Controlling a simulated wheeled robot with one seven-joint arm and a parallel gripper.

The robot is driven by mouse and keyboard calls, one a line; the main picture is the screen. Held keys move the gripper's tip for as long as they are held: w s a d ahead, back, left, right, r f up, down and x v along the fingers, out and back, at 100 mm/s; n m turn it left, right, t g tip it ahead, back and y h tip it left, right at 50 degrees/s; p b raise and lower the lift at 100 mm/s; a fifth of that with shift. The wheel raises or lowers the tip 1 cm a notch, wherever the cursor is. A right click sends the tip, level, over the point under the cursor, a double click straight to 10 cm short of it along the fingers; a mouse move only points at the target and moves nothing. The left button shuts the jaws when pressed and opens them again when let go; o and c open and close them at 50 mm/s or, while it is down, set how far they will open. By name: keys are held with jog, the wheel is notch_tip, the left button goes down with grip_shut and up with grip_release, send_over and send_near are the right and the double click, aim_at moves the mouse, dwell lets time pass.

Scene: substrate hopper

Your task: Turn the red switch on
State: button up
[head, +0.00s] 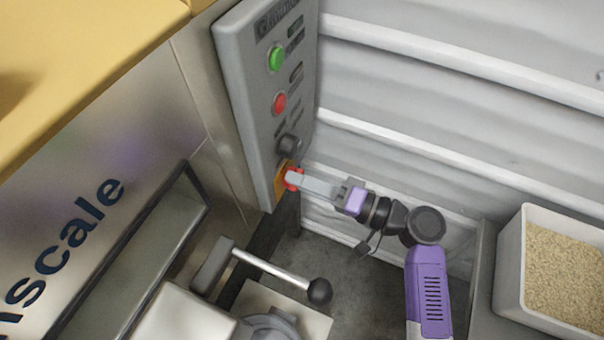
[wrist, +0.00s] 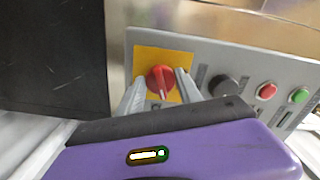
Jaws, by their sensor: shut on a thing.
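The red switch (wrist: 160,80) is a round rotary knob on a yellow plate at one end of the grey control panel. In the head view the red switch (head: 293,179) is at the panel's lower end, partly hidden by my gripper (head: 292,180). In the wrist view my gripper (wrist: 160,88) has one finger on each side of the knob, shut on it. A pale line on the knob points down toward my gripper in that view. Exact contact of the fingertips is partly hidden.
The grey panel (head: 243,90) also carries a green button (head: 276,59), a red button (head: 279,103) and a black knob (head: 289,144). A lever with a black ball (head: 319,291) stands below. A bin of grain (head: 510,265) is at right. A corrugated wall is behind.

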jog(key=shift+m+p, duration=1.35)
jog(key=shift+m, duration=0.65)
jog(key=o, duration=1.4)
jog(key=shift+c, duration=0.2)
jog(key=v, duration=0.8)
